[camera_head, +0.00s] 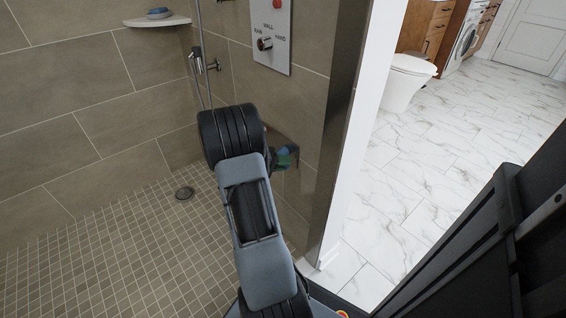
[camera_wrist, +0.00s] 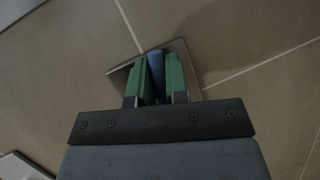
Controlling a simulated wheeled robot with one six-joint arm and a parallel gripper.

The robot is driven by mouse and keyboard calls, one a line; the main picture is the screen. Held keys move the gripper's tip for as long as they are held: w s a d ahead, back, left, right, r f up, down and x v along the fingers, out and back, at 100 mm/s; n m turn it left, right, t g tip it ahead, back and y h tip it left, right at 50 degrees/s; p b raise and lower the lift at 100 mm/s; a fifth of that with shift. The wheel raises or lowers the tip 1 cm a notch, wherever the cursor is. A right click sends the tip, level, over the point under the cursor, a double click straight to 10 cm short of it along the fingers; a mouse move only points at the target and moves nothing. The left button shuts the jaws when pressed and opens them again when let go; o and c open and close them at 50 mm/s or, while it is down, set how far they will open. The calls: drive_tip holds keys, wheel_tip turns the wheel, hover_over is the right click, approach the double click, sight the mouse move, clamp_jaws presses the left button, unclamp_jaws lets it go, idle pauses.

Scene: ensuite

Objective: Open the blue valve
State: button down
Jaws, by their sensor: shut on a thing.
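The blue valve (camera_wrist: 155,66) shows in the wrist view as a narrow blue handle in front of a square metal plate (camera_wrist: 118,75) on the tiled wall. My gripper (camera_wrist: 157,80) has green fingers, one on each side of the blue handle, and is shut on it. The fingers hide most of the valve's sides and base. In the head view my gripper (camera_head: 286,158) is low by the shower wall, partly hidden behind my arm, with a little green and blue showing there.
A control panel (camera_head: 272,30) with a red knob and a metal knob is on the wall above. A hand shower (camera_head: 197,60) hangs left of it. A corner shelf (camera_head: 157,22) holds a blue item. A wall end (camera_head: 340,130) stands right of my arm. The shower floor (camera_head: 110,255) is clear.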

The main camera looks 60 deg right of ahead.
drive_tip(key=shift+w+r+n+g+p, duration=0.1)
drive_tip(key=shift+r+n+g+p, duration=0.5)
drive_tip(key=shift+n, duration=0.5)
drive_tip(key=c, duration=1.1)
unclamp_jaws()
drive_tip(key=shift+f, duration=0.15)
drive_tip(key=shift+c, duration=0.2)
drive_tip(key=p+v, duration=0.3)
drive_tip(key=v, duration=1)
drive_tip(key=shift+w+a, duration=0.3)
drive_tip(key=shift+s+f+b, duration=0.1)
drive_tip(key=shift+f+b, duration=0.05)
drive_tip(key=shift+b, duration=0.15)
